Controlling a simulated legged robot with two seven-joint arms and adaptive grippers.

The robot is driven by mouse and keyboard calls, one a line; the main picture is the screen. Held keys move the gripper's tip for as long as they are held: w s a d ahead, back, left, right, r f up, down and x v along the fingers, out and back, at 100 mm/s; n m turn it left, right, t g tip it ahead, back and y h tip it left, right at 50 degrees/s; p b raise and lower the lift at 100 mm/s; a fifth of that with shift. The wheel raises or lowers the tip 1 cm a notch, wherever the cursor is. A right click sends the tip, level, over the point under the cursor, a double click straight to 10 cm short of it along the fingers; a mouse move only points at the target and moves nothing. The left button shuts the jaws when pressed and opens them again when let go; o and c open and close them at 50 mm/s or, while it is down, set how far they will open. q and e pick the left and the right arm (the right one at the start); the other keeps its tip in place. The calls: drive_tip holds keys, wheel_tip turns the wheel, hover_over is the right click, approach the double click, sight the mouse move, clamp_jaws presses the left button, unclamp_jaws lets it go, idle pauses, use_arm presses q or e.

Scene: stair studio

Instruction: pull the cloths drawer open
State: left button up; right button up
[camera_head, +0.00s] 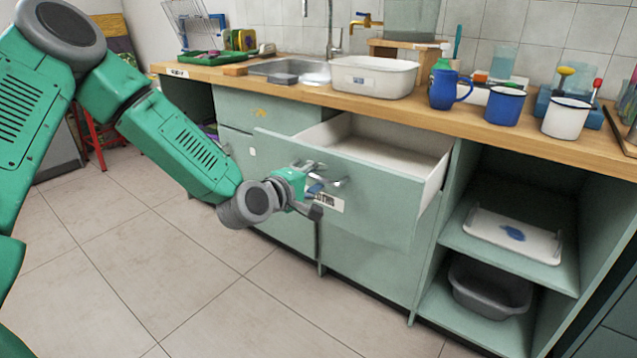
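The cloths drawer (378,200) is a pale green drawer under the worktop, and it stands well out from the cabinet. Its white inside (375,148) shows and looks empty where I can see it. A label (328,202), partly covered by my gripper, ends in letters like "OTHS". My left gripper (322,192) is at the drawer front, at the metal handle (336,182). The fingers overlap the handle, and I cannot tell whether they are closed around it. My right gripper is out of view.
The wooden worktop (470,125) holds a white basin (374,76), a blue jug (446,88) and mugs near its front edge. Right of the drawer are open shelves with a white tray (512,236) and a grey tub (490,288). The tiled floor in front is clear.

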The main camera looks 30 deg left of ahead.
use_arm(q)
drive_tip(key=shift+w, duration=0.2)
drive_tip(key=shift+f, duration=0.1)
drive_tip(key=shift+a, duration=0.15)
clamp_jaws()
drive_tip(key=s+p, duration=0.1)
drive_tip(key=s, duration=0.4)
drive_tip(key=shift+s+a+f, duration=0.1)
unclamp_jaws()
